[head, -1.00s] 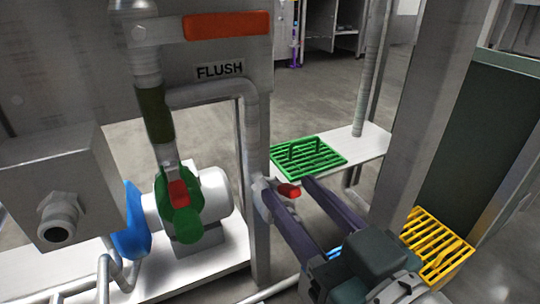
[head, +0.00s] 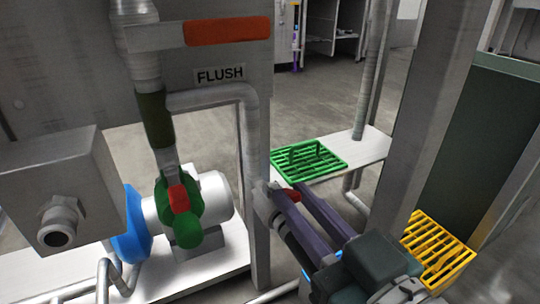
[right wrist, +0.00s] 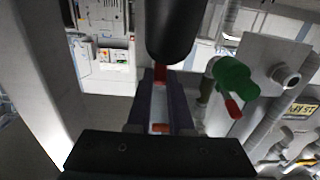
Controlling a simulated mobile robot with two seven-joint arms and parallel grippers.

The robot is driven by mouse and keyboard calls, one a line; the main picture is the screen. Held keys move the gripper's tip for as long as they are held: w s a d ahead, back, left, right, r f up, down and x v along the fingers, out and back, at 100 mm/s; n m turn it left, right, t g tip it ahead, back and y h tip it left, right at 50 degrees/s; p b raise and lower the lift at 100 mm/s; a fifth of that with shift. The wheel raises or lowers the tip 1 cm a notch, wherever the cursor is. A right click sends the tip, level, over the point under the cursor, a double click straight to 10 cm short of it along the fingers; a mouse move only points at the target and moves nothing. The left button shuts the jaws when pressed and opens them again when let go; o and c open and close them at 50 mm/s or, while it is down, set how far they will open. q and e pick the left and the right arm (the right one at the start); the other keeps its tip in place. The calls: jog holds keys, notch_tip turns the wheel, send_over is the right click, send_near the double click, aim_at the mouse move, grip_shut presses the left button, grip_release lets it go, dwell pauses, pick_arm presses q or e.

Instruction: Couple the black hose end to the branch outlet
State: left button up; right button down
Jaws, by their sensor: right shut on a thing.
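The branch outlet (head: 264,203) is a silver stub on the upright pipe, with a small red lever (head: 292,196) beside it. A black cylinder, apparently the hose end (head: 291,240), lies in line with the stub, left of my near finger; I cannot tell whether it is fully seated. It shows large and dark at the top of the right wrist view (right wrist: 175,32). My right gripper (head: 292,192) is at the outlet, its purple fingers shut on what looks like the red lever, whose red shows between the tips in the wrist view (right wrist: 160,73). My left gripper is not seen.
A green valve (head: 180,212) with a red handle and a white-and-blue pump (head: 212,198) stand to the left. A green rack (head: 308,160) lies on the white shelf behind. A yellow crate (head: 438,248) and a steel post (head: 425,110) are at the right.

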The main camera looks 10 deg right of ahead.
jog(key=shift+f+b, duration=0.25)
jog(key=shift+b, duration=0.15)
jog(key=f+t+b, duration=0.1)
jog(key=b, duration=0.1)
jog(key=t+b, duration=0.1)
jog(key=b, duration=0.2)
jog(key=shift+s+f+y, duration=0.2)
jog(key=shift+f+y, duration=0.15)
jog(key=shift+y, duration=0.05)
jog(key=shift+d+r+t, duration=0.1)
jog(key=shift+t, duration=0.2)
jog(key=shift+r, duration=0.15)
jog(key=c, duration=0.8)
grip_release()
